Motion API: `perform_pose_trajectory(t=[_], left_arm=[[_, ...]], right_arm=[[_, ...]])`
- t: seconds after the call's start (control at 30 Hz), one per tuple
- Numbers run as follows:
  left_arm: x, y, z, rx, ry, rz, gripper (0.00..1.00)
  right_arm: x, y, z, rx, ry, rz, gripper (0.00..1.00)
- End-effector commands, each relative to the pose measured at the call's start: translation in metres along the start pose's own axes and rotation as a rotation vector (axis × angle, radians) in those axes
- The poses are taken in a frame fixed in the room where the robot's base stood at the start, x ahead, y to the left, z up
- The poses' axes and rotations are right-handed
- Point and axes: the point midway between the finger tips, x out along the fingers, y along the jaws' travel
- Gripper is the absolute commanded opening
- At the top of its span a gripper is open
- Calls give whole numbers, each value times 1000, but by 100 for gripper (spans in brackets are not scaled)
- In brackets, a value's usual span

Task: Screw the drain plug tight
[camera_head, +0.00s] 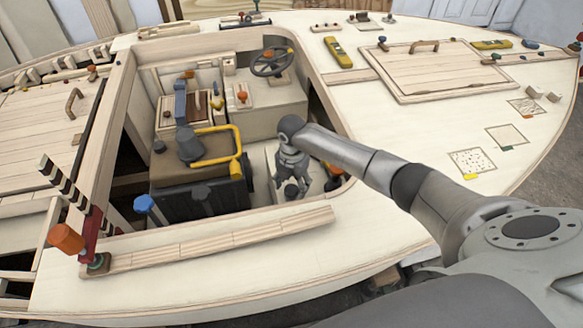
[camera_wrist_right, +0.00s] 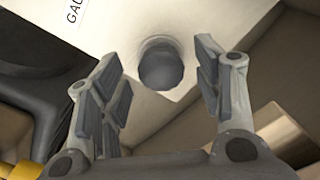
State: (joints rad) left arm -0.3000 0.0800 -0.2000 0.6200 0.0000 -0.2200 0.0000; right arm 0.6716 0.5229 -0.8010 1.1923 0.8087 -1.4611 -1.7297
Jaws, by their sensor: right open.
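A dark grey, round piece, which looks like the drain plug (camera_wrist_right: 162,68), sits at a pale panel in the right wrist view. Its far edge lies in a shadowed recess, and I cannot tell how deep it is seated. My right gripper (camera_wrist_right: 162,84) is open, with one finger pad on each side of the plug and gaps visible between. In the head view my right gripper (camera_head: 291,180) points down into the hull's cockpit opening, right of the dark engine box. My left gripper is not in view.
A black box (camera_head: 200,195) with a yellow rail (camera_head: 220,146) stands close left of my right gripper. The wooden coaming (camera_head: 225,240) edges the opening in front. A steering wheel (camera_head: 272,62) is behind.

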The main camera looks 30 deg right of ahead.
Motion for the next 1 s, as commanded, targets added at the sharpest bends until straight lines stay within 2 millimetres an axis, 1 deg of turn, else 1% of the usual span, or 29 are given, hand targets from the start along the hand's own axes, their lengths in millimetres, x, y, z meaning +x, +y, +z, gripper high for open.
perform_pose_trajectory(t=[0.03, 0.43, 0.47, 0.5, 0.7, 0.83, 1.0], left_arm=[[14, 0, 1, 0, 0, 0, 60], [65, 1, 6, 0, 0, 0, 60], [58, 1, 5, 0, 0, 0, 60], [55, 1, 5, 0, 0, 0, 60], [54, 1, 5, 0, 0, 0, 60], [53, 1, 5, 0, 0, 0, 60], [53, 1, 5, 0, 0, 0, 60]], right_arm=[[7, 0, 1, -57, -3, 1, 60], [7, 1, 0, -495, -3, 0, 60], [-8, 2, 1, -496, -4, 3, 60], [-18, 3, 1, -493, -5, 3, 60], [-58, 2, 0, -489, -4, 2, 60], [-80, 2, 0, -489, -3, 2, 60], [-98, 2, 0, -486, -1, 0, 60]])
